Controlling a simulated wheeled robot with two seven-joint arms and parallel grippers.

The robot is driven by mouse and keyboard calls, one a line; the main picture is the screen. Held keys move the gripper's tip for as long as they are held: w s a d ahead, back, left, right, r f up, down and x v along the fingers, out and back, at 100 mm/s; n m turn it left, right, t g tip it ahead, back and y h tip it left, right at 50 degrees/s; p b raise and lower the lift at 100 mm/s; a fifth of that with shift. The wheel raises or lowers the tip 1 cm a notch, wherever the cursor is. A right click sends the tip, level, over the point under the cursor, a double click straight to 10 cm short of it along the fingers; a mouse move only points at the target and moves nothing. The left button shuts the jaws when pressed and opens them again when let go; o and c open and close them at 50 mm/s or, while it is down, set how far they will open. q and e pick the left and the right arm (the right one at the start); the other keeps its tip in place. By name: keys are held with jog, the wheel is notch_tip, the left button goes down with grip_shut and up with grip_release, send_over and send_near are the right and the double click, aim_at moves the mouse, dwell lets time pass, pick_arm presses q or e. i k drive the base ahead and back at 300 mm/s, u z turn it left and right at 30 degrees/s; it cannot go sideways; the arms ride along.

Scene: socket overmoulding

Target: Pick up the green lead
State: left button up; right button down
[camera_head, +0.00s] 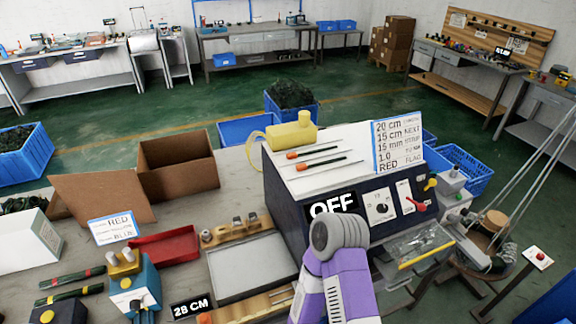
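Two dark green lengths with coloured bands lie on the table at the far left: one with a red band (70,278) and, below it, one with a yellow band (68,296). Several thin leads lie on the white top of the control box, including a dark one with an orange end (328,163). I cannot tell for sure which of these is the green lead. A purple and white arm link of mine with a grey round joint rises at the bottom centre, in front of the box. Neither gripper shows.
The control box (283,215) reads OFF. A yellow device (291,134) and a sign (398,147) stand on it. On the table are a red tray (165,246), a grey tray (252,268), a blue device (136,287) and an open cardboard box (177,165).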

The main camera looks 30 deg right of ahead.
aim_at(301, 167)
jog(key=k, duration=0.9)
jog(key=z, duration=0.75)
jog(key=i, duration=0.5)
